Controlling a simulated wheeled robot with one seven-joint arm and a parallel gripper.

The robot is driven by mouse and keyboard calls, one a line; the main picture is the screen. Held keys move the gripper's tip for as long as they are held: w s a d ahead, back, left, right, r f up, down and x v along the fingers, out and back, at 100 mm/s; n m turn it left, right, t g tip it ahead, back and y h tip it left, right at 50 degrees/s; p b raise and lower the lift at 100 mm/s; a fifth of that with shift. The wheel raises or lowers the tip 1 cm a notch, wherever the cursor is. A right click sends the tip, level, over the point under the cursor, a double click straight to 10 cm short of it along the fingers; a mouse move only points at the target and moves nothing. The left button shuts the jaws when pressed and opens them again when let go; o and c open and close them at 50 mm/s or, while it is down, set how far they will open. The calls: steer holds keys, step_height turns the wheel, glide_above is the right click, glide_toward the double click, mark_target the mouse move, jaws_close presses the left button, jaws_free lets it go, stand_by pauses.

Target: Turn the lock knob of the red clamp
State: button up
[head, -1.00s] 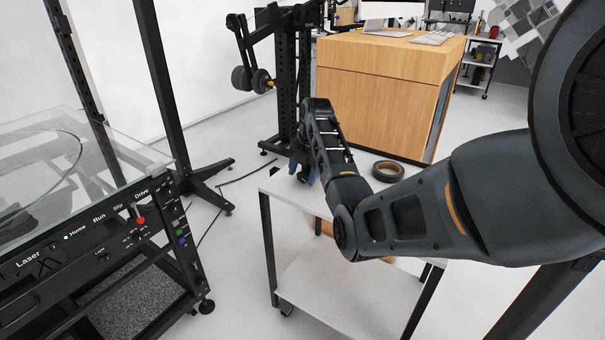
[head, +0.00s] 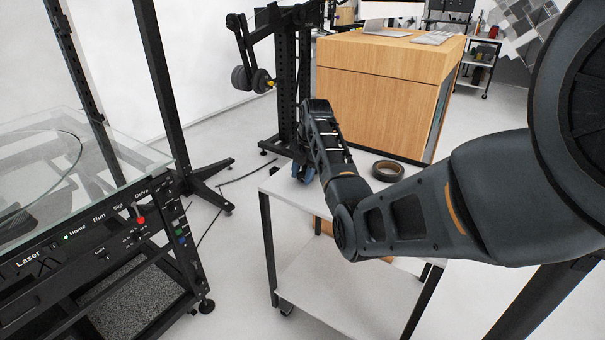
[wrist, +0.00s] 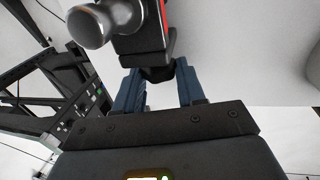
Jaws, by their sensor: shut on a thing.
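The red clamp (wrist: 164,12) shows at the top of the wrist view as a dark body with a red strip. A rounded grey metal piece (wrist: 90,25) sticks out at its left. A black part (wrist: 158,58) of the clamp sits between the blue fingertips of my gripper (wrist: 158,76). My gripper is shut on this black part; I cannot tell for sure whether it is the lock knob. In the head view my gripper (head: 305,174) is low over the far left corner of the white table, and the clamp is hidden.
The white table (head: 335,268) also bears a dark ring (head: 388,170) to the right of my gripper. A black stand with weights (head: 288,80) is behind. A glass-topped machine (head: 90,215) with a control panel is at the left. A wooden desk (head: 380,85) stands at the back.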

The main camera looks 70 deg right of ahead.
steer(key=shift+w+d+r+g+p, duration=0.15)
steer(key=shift+g+p, duration=0.3)
steer(key=shift+g, duration=0.25)
steer(key=shift+w+g+y, duration=0.15)
steer(key=shift+g+y, duration=0.25)
steer(key=shift+g, duration=0.2)
steer(key=shift+w+f+g, duration=0.15)
steer(key=shift+f+g, duration=0.05)
steer(key=shift+g, duration=0.8)
steer(key=shift+g+y+b, duration=0.4)
steer(key=shift+g+b, duration=0.1)
steer(key=shift+b, duration=0.3)
steer(key=shift+w, duration=0.1)
steer(key=o, duration=1.1)
steer(key=shift+c, duration=0.2)
